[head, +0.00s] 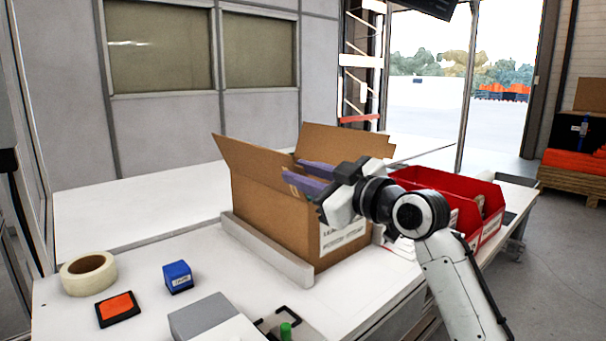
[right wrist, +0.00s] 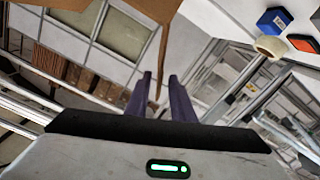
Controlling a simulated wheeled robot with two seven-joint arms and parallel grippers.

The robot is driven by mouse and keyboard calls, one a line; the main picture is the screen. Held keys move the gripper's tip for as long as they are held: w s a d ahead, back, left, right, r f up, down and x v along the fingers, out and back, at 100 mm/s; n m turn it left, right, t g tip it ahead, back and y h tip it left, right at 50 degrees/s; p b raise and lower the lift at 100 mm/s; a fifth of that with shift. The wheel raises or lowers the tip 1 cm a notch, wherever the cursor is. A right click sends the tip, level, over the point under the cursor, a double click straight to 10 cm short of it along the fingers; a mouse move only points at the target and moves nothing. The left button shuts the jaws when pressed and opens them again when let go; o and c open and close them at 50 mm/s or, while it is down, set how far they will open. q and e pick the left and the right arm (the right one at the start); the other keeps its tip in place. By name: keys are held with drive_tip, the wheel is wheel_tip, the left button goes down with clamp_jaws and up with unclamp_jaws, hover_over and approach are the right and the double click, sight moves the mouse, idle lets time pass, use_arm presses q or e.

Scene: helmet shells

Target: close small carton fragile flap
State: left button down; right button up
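An open brown carton (head: 285,220) stands on the white table, with a white printed label (head: 343,236) on its side. Its left flap (head: 252,158) leans outward and its back flap (head: 345,143) stands up. My right gripper (head: 297,176) is at the carton's open top, reaching in from the right, with its two purple fingers apart. In the right wrist view the fingers (right wrist: 160,82) also stand apart, and a thin brown flap (right wrist: 157,50) shows between and beyond their tips. I cannot tell whether a finger touches it. My left gripper is out of view.
A grey raised edge (head: 265,250) runs along the carton's base. A red bin (head: 440,185) stands right of it, behind my right arm. A tape roll (head: 88,272), a blue block (head: 178,276) and an orange pad (head: 117,308) lie front left. The table behind left is clear.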

clamp_jaws()
idle(1.3)
